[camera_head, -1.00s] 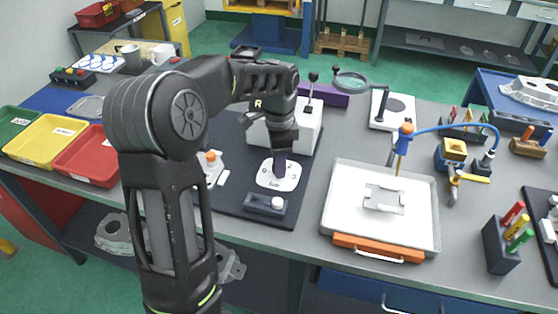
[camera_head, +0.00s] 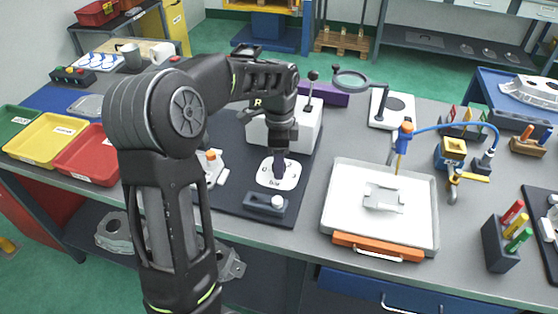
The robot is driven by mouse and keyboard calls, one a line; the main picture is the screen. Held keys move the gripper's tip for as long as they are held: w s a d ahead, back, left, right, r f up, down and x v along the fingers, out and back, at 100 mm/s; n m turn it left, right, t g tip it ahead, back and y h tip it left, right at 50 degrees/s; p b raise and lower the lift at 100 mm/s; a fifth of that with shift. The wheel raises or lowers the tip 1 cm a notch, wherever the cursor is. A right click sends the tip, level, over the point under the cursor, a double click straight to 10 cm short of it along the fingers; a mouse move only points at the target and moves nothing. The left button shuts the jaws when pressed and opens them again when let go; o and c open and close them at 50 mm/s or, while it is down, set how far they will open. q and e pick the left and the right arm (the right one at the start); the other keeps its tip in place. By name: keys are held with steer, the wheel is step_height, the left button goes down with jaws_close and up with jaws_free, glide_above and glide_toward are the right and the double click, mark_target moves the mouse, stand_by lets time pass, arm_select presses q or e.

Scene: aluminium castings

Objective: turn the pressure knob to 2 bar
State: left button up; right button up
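The white pressure dial plate (camera_head: 291,181), with rounded edges and small dark markings including "bar", lies on the dark mat in front of a white box-shaped unit. My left gripper (camera_head: 280,174) points straight down at the middle of this plate. A narrow dark purple part stands between the gripper body and the plate; I cannot tell whether it is finger or knob. The knob and any pointer on it are not clearly seen, so its setting cannot be read. My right gripper is not in view.
The white unit (camera_head: 309,125) with a black-knobbed lever stands just behind the dial. A white fitting with an orange cap (camera_head: 212,165) is to the left. A tray (camera_head: 336,226) stands to the right.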

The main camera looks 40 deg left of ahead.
arm_select(q)
steer(key=shift+o, duration=0.7)
steer(key=shift+r, duration=3.9)
